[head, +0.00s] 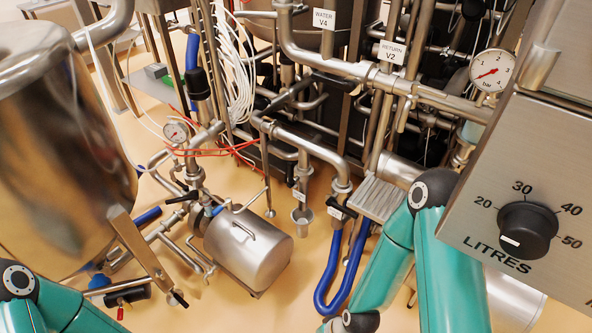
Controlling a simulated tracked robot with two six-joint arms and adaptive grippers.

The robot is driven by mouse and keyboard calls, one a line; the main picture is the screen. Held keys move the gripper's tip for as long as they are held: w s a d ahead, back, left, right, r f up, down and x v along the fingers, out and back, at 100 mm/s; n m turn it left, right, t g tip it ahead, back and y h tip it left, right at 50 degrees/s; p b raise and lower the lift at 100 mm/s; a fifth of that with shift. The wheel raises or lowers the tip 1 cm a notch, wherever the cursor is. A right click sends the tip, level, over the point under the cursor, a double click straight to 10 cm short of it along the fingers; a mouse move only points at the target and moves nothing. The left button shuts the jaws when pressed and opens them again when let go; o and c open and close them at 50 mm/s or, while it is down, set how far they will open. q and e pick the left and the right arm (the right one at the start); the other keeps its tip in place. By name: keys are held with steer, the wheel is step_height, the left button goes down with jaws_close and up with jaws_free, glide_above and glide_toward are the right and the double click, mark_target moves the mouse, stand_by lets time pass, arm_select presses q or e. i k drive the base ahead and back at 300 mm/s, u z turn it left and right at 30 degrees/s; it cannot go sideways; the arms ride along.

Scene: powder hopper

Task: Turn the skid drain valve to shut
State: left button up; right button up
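Which valve is the skid drain valve I cannot tell, as no label that I can read names it. A black lever handle (341,207) sits on the pipework just above the blue hose (329,283), next to a small white tag too small to read. Another black lever (183,197) sits on the pipes left of the steel pump motor (248,248). A small part with red on it (120,312) lies low on the left, its kind unclear. My teal arms show at the lower left and lower right, but neither gripper is in view.
A steel panel with a black LITRES knob (527,231) fills the right side. A large steel vessel (60,150) stands at the left. Pipes labelled WATER V4 (324,18) and RETURN V2 (391,52) cross the top. Bare tan floor (290,295) shows between motor and hose.

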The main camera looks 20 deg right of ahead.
mark_target(290, 184)
steer(key=u, duration=0.05)
steer(key=i, duration=1)
steer(key=z, duration=0.05)
